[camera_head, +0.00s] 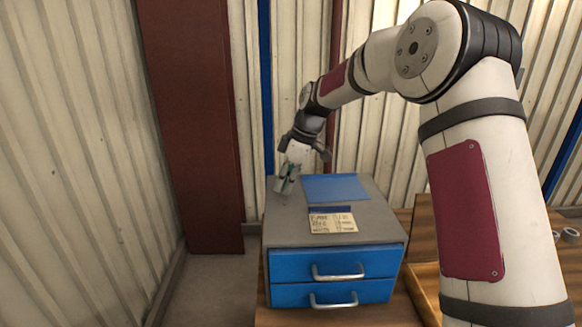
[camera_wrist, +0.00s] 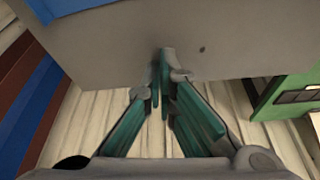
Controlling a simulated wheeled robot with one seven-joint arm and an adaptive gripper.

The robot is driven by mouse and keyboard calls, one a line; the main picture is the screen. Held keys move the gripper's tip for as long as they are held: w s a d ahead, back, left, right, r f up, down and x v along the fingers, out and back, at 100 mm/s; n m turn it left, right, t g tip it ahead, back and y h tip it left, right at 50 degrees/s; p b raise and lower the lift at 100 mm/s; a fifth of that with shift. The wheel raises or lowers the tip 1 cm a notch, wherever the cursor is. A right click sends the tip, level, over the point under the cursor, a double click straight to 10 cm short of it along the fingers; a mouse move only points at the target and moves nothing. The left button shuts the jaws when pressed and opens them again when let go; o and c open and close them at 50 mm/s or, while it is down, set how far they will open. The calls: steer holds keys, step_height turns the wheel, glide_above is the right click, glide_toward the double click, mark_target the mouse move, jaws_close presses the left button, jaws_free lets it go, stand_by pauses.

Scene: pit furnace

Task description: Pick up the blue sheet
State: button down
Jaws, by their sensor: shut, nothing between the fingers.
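The blue sheet (camera_head: 335,187) lies flat on the grey top of a drawer cabinet (camera_head: 285,225), towards its back. In the wrist view, a blue patch at the top left edge (camera_wrist: 75,6) appears to be part of the sheet, mostly cut off by the frame. My gripper (camera_head: 285,186) is over the left back part of the cabinet top, to the left of the sheet. In the wrist view its teal fingers (camera_wrist: 162,62) come together at the tips with nothing between them, beside the sheet. I cannot tell whether the tips touch the top.
A printed card (camera_head: 333,222) with a dark blue band lies in front of the sheet. The cabinet has blue drawers (camera_head: 332,264) with metal handles. A corrugated wall (camera_head: 395,150) stands close behind. A green object (camera_wrist: 285,95) shows at the right in the wrist view.

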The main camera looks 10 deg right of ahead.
mark_target(322, 197)
steer(key=shift+s+d+f+p, duration=0.1)
steer(key=shift+s+d+p, duration=0.1)
steer(key=shift+d, duration=0.4)
steer(key=shift+s+d+p, duration=0.2)
steer(key=shift+s+d, duration=0.05)
steer(key=shift+d, duration=0.4)
steer(key=shift+s+d+f+p, duration=0.1)
steer(key=shift+s+d+p, duration=0.1)
steer(key=shift+d, duration=0.4)
steer(key=d, duration=0.2)
steer(key=s+d+p, duration=0.1)
steer(key=d, duration=0.1)
steer(key=s+d, duration=0.1)
steer(key=d, duration=0.2)
steer(key=shift+s+d, duration=0.1)
steer(key=shift+s, duration=0.15)
